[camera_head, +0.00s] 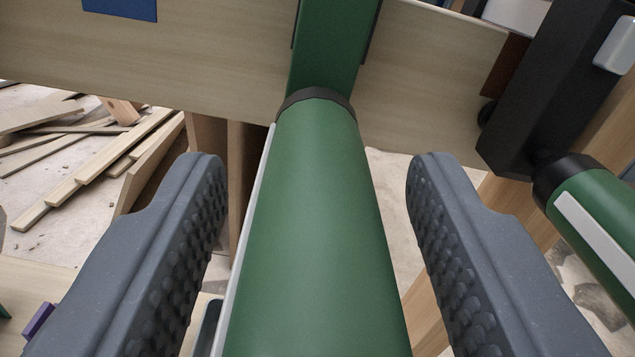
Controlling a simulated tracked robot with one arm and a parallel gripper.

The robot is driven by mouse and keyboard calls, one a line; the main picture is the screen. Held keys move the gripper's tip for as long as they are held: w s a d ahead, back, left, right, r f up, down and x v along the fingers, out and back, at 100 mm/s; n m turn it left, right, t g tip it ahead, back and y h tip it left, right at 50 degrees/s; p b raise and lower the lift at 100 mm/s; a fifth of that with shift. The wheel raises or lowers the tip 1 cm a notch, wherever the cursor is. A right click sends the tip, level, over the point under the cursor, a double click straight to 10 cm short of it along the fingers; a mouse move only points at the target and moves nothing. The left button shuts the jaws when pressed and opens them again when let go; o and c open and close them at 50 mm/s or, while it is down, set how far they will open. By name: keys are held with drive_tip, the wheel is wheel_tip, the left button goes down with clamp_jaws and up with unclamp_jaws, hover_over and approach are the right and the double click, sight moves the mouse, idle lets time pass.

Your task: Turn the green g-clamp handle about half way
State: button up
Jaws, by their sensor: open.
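The green g-clamp handle (312,230) is a thick green cylinder with a pale strip along its left side. It runs from the bottom middle of the view up to a black collar (316,97). Beyond the collar, a green clamp body (331,40) crosses in front of a pale wooden board. My gripper (315,175) is open, with one grey studded finger on each side of the handle. A gap shows between each finger and the handle, and neither visibly touches it. The clamp's screw and jaws are hidden.
A second green handle (598,215) on a black clamp (545,85) stands close to the right finger. The pale board (430,80) spans the top. Loose planks (95,165) lie on the floor at left. A small purple piece (38,322) is at lower left.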

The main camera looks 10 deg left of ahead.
drive_tip(key=shift+c, duration=0.3)
drive_tip(key=c, duration=0.9)
drive_tip(key=shift+n, duration=0.7)
drive_tip(key=shift+c, duration=0.2)
drive_tip(key=o, duration=1)
drive_tip(key=shift+d, duration=0.1)
drive_tip(key=p+v, duration=0.3)
drive_tip(key=v, duration=1)
drive_tip(key=shift+s, duration=0.4)
